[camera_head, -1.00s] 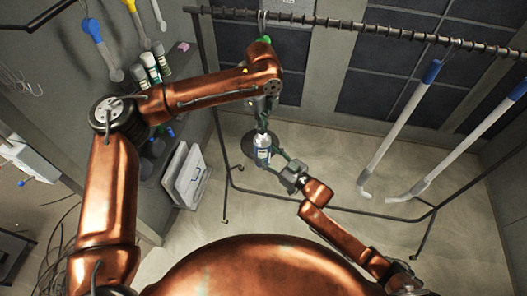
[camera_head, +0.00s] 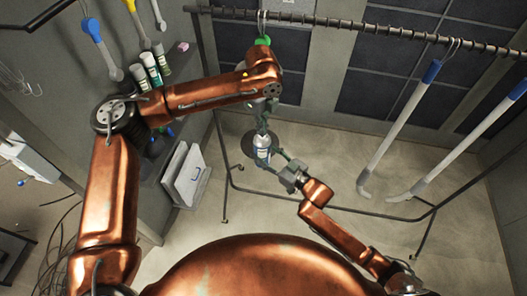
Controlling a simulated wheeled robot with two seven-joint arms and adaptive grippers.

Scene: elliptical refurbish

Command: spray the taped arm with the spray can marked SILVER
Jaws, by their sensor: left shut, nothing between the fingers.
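A spray can (camera_head: 262,147), white with a blue band, is held in mid-air near the centre. Its marking is too small to read. My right gripper (camera_head: 272,157) is closed around the can from the lower right. My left gripper (camera_head: 263,127) is shut and empty, just above the can's top; I cannot tell whether it touches it. A hanging arm with a green top (camera_head: 263,41) is mostly hidden behind my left arm. Two pale arms with blue tops, one nearer (camera_head: 400,125) and one further right (camera_head: 465,150), hang from the rack. I cannot make out tape on any.
The black rack (camera_head: 350,24) spans the back, with thin floor legs. More cans (camera_head: 150,68) stand on the left shelf beside hanging tools (camera_head: 100,45). A round dark base (camera_head: 250,144) lies behind the can. The floor at right is mostly clear.

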